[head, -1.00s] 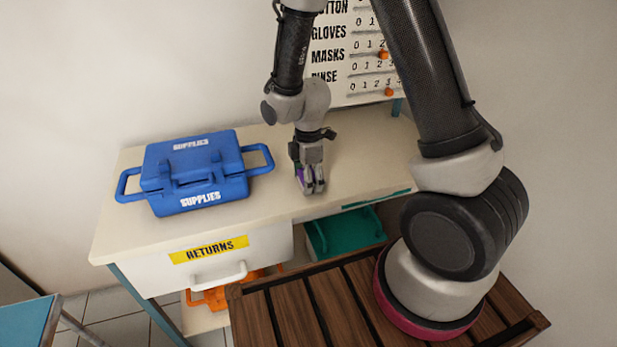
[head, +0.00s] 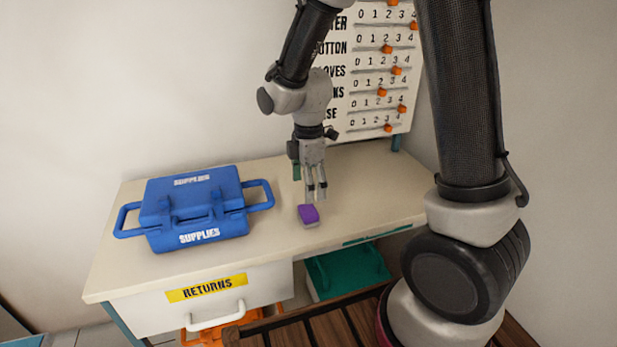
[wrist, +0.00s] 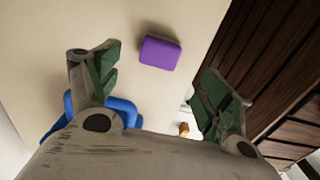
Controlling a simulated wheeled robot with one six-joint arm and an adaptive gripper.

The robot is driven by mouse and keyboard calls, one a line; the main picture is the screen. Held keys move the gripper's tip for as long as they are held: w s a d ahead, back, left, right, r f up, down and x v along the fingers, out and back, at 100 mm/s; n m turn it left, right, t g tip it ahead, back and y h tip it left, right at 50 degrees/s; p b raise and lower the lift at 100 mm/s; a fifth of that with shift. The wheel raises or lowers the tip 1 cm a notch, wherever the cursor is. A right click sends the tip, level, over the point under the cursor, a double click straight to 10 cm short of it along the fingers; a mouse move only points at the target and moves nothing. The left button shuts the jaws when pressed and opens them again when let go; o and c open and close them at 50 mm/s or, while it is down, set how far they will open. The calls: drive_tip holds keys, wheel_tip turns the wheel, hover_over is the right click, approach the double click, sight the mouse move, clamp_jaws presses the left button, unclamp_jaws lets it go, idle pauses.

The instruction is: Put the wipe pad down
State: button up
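The wipe pad (head: 308,215) is a small purple block lying on the cream table top, near its front edge, right of the blue supplies case. It also shows in the wrist view (wrist: 160,53), flat on the table. My gripper (head: 317,192) is above and just behind the pad in the head view, apart from it. In the wrist view my gripper (wrist: 160,85) has its green-padded fingers spread wide, with nothing between them.
The blue supplies case (head: 195,210) stands on the left of the table (head: 250,245). A returns drawer (head: 200,290) is below it. A green bin (head: 345,270) sits under the table. A slider board (head: 375,75) stands at the back right. Table around the pad is clear.

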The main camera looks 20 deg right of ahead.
drive_tip(key=s+d+r+m+t, duration=0.1)
drive_tip(key=s+d+r+m, duration=0.25)
drive_tip(key=r, duration=0.25)
drive_tip(key=s+d+r+m+t, duration=0.1)
drive_tip(key=s+d+r+m, duration=0.1)
drive_tip(key=d+r+m, duration=0.35)
drive_tip(key=s+d+r+m+t, duration=0.1)
drive_tip(key=s+d+r+m, duration=0.2)
drive_tip(key=s, duration=0.3)
drive_tip(key=s+d+r+m+t, duration=0.1)
drive_tip(key=s+d+r+m, duration=0.2)
drive_tip(key=s+r+m, duration=0.2)
drive_tip(key=s+m, duration=0.1)
drive_tip(key=s, duration=0.1)
drive_tip(key=shift+s+r, duration=0.2)
drive_tip(key=shift+s, duration=0.1)
drive_tip(key=shift+o, duration=0.4)
